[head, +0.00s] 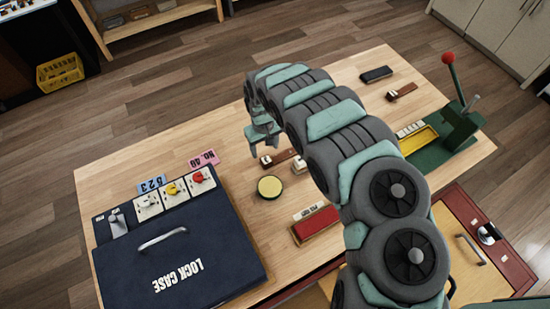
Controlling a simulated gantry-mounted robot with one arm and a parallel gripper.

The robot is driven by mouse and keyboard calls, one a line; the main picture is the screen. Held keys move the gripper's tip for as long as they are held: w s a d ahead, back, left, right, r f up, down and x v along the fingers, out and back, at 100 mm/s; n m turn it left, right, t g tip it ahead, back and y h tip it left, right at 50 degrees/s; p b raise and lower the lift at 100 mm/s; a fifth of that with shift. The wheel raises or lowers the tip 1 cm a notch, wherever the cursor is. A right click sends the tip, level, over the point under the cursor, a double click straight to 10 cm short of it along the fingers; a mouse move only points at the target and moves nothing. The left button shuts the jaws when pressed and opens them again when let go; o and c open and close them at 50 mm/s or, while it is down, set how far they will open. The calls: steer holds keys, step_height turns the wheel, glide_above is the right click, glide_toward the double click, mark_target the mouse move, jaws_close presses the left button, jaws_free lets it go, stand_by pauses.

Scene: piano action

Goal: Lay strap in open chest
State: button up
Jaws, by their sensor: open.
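My gripper (262,142) hangs above the middle of the wooden table, open, with its fingers small and partly blurred into the arm. Just below it lies a small brown piece with a white end (278,158); I cannot tell whether the fingers touch it. A dark blue box marked "LOCK CASE" (215,255) sits at the table's front left, its lid down, with a metal handle. No open chest is clearly visible. I cannot tell which thing is the strap. My arm hides part of the table's right half.
A yellow disc (270,187) and a red block (316,225) lie right of the case. A dark block (376,74) and a brown piece (402,92) lie at the back. A green press (458,128) with a red-knobbed lever stands right. Wood-and-red furniture (465,215) stands beyond the front right edge.

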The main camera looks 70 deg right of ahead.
mark_target(266, 160)
steer(key=shift+s+d+f+b, duration=0.1)
steer(key=shift+f+b, duration=0.05)
steer(key=shift+f, duration=1.95)
steer(key=shift+s+f+b, duration=0.1)
steer(key=shift+f+b, duration=0.05)
steer(key=shift+f, duration=1.9)
steer(key=shift+c, duration=0.3)
jaws_close()
